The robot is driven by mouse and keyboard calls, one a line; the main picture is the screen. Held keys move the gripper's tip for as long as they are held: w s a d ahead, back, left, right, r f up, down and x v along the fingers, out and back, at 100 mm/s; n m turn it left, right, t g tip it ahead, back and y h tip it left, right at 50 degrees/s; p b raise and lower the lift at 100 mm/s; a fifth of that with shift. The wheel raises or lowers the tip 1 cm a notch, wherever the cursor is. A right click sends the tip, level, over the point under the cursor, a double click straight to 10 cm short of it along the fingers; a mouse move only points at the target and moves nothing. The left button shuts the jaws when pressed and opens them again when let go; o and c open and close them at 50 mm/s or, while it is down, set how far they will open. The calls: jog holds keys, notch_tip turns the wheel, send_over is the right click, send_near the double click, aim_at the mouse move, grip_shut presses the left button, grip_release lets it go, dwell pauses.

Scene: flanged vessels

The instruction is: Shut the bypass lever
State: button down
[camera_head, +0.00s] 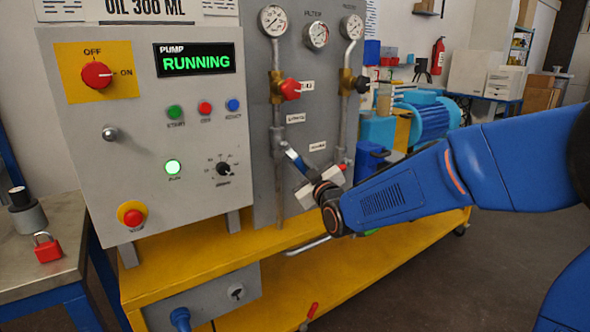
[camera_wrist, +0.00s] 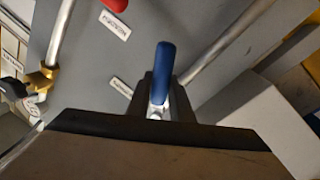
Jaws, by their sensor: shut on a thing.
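A lever with a blue handle (camera_head: 292,156) is on the grey valve panel, low between the two vertical pipes; I cannot read a label that names it the bypass lever. The handle slants from upper left down toward my gripper (camera_head: 308,178). In the wrist view the blue handle (camera_wrist: 163,68) stands between the dark fingers of my gripper (camera_wrist: 163,98), with bare metal of the lever showing below it. My gripper is shut on the lever.
A red valve handle (camera_head: 290,89) and a black one (camera_head: 362,84) sit above on brass fittings, under several gauges. The control cabinet (camera_head: 145,180), its display reading RUNNING, stands left of the panel. A yellow bench frame (camera_head: 200,262) runs below.

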jog(key=n, duration=0.1)
jog(key=d+r+n, duration=0.1)
jog(key=n, duration=0.1)
jog(key=shift+w+d+y, duration=0.1)
jog(key=shift+w+y, duration=0.3)
jog(key=n, duration=0.1)
jog(key=r+n, duration=0.1)
jog(key=d+n, duration=0.1)
jog(key=shift+w+r+y, duration=0.15)
jog(key=shift+w+y, duration=0.15)
jog(key=shift+y, duration=0.1)
jog(key=n, duration=0.1)
jog(key=r+n+y, duration=0.1)
jog(key=n, duration=0.1)
jog(key=r+n, duration=0.1)
jog(key=n, duration=0.1)
jog(key=shift+w+d+r, duration=0.1)
jog(key=shift+w+d, duration=0.1)
jog(key=shift+d, duration=0.1)
jog(key=shift+r+n+g+y, duration=0.2)
jog(key=shift+r+n, duration=0.15)
jog(key=shift+n, duration=0.4)
jog(key=shift+r+n+g+y, duration=0.2)
jog(key=shift+r+n, duration=0.15)
jog(key=shift+n, duration=0.4)
jog(key=c, duration=1.6)
grip_release()
jog(key=shift+o, duration=0.2)
